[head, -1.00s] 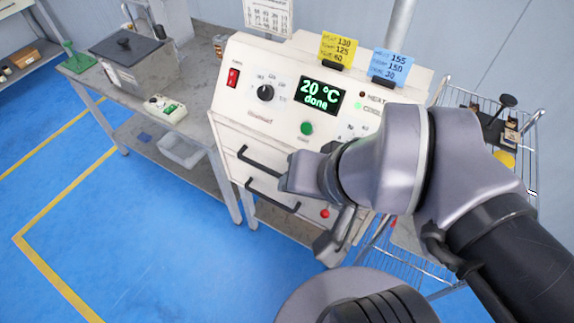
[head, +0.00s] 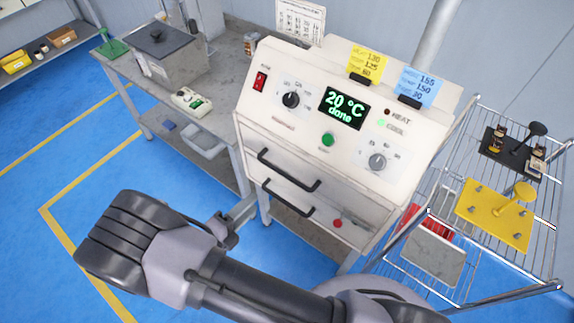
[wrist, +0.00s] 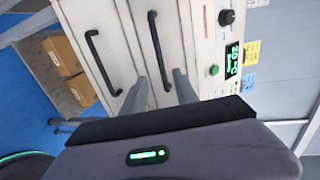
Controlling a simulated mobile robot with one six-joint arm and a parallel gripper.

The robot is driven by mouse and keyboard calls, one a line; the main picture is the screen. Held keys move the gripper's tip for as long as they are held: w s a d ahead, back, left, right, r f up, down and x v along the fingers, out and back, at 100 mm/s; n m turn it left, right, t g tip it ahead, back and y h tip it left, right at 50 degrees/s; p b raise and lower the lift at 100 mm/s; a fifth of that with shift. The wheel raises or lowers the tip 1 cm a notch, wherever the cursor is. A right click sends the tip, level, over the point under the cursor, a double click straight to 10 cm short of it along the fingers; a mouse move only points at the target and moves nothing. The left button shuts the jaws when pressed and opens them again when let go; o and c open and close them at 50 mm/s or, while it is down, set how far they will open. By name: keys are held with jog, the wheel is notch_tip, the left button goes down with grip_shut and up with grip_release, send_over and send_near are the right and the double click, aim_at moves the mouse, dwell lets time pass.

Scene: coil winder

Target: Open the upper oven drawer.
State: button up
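The oven (head: 255,110) has a white front with two drawers below its control panel. The upper drawer (head: 335,183) has a black bar handle (head: 288,170); the lower handle (head: 287,198) is just beneath. Both drawers look closed. In the wrist view the oven is turned sideways, so the upper handle (wrist: 158,50) is the right one and the lower handle (wrist: 103,62) the left. My gripper (wrist: 161,80) is open and empty, its two fingers apart and pointing at the drawer fronts, near the upper handle's end. I cannot tell any contact.
A grey bench (head: 226,72) with a lidded box stands left of the oven. A wire trolley (head: 500,283) with a yellow plate (head: 497,215) stands to the right. Blue floor in front is mostly free. Cardboard boxes (wrist: 65,60) show on a shelf in the wrist view.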

aim_at(284, 172)
jog(key=b+x, duration=0.3)
jog(key=x, duration=1.3)
jog(key=shift+f, duration=0.1)
grip_shut()
dwell(0.5)
